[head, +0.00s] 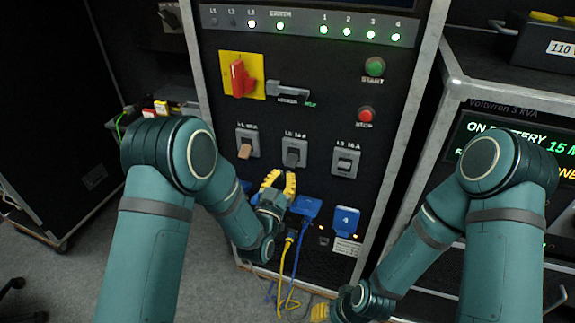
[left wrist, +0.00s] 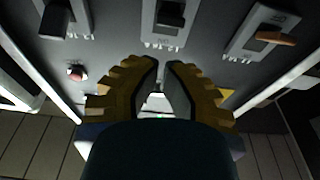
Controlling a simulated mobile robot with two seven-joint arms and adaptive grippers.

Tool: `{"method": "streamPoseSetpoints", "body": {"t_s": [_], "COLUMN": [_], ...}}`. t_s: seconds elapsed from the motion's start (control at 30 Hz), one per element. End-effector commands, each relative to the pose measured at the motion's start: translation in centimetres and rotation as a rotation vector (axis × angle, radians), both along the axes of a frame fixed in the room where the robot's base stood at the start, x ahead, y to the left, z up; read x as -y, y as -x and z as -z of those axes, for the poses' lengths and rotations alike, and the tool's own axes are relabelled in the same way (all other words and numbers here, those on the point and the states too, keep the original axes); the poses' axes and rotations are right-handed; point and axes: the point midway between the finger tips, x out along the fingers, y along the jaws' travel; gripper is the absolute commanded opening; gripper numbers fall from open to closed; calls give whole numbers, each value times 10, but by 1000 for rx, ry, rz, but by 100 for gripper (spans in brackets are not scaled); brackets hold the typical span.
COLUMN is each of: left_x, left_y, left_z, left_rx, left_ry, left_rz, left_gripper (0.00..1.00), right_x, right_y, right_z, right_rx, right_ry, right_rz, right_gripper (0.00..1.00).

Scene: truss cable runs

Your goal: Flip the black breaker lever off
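The middle breaker (head: 294,152) on the black panel has a dark lever; it also shows at the top of the left wrist view (left wrist: 170,14). The breaker to its left has a tan-orange lever (head: 244,151), seen at right in the left wrist view (left wrist: 276,38). The right breaker (head: 345,162) also has a dark lever. My left gripper (head: 280,180) is just below the middle breaker, apart from its lever. Its yellow fingers are close together with a narrow empty gap (left wrist: 161,66). My right gripper (head: 320,312) is low at the bottom edge, mostly hidden.
A red rotary switch (head: 240,78) on a yellow plate and a grey handle (head: 288,92) are above the breakers. Green (head: 375,66) and red (head: 366,115) buttons are at right. Blue connectors (head: 306,206) and yellow and blue cables (head: 284,262) are below. A power unit (head: 520,140) stands right.

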Motion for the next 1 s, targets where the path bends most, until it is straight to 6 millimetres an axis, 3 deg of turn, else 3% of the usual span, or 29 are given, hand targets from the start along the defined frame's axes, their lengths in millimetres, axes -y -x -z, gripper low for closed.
{"method": "streamPoseSetpoints", "body": {"t_s": [0.1, 0.3, 0.87, 1.0], "left_x": [-5, -9, -10, -16], "left_y": [16, 30, 33, 33], "left_z": [14, 25, 27, 39], "left_rx": [-3, 1, 2, -62], "left_ry": [0, 1, 1, -4], "left_rz": [1, 0, 0, -8], "left_gripper": [0, 0, 0, 0], "right_x": [0, 0, 0, 0], "right_y": [0, 0, 0, 0], "right_z": [1, 1, 1, 1], "right_rx": [0, 0, 0, 0], "right_ry": [0, 0, 0, 0], "right_rz": [0, 0, 0, 0], "right_gripper": [47, 47, 47, 47]}}
